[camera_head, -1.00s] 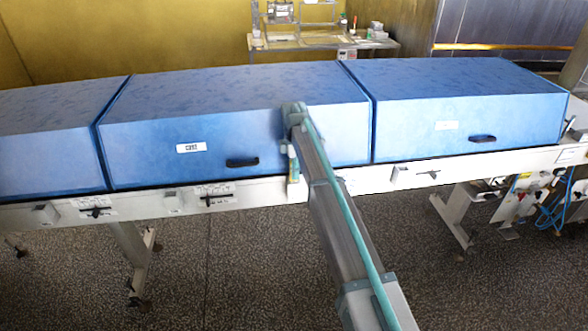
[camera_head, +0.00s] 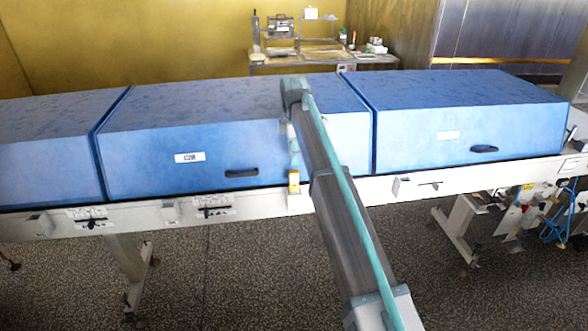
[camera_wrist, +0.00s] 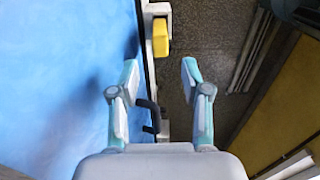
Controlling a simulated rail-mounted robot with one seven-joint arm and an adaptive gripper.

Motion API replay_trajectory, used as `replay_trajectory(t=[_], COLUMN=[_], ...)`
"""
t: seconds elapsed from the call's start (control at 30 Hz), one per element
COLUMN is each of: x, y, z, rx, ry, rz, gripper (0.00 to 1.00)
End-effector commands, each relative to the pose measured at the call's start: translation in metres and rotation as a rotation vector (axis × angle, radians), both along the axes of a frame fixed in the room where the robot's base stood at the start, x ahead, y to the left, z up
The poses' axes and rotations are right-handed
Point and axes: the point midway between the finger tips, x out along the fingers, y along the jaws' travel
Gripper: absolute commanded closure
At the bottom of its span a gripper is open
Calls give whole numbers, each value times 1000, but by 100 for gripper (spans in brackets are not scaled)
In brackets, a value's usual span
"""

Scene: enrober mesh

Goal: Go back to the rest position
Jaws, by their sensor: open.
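My gripper (camera_wrist: 160,68) is in the wrist view with its two fingers spread apart and nothing between them. The blue hood (camera_wrist: 65,90) fills the left of that view, with a black handle (camera_wrist: 150,115) close by the left finger. A yellow block (camera_wrist: 160,38) on the machine's edge lies beyond the fingertips. In the head view my arm reaches up from the bottom right, in front of the middle blue hood (camera_head: 215,130). The gripper itself is mostly hidden there behind the arm.
The white machine rail (camera_head: 350,195) runs below the hoods, with a yellow block (camera_head: 294,182) on it beside my arm. A right blue hood (camera_head: 460,110) and a left one (camera_head: 45,150) flank the middle one. A bench (camera_head: 320,60) stands behind. Speckled floor lies in front.

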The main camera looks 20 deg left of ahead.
Motion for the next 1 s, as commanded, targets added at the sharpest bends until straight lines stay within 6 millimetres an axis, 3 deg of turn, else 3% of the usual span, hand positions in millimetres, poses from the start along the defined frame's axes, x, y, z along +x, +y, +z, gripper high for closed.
replay_trajectory(t=[0.2, 0.67, 0.77, 0.87, 1.0], x=[0, 0, -1, -2, -8], y=[0, 0, -11, -37, -95], z=[15, 16, 5, -21, -78], rx=[0, 0, -1, -2, -4], ry=[0, 0, 2, 2, 4], rz=[0, -1, -33, -115, -316], gripper=[53, 53, 53, 53, 53])
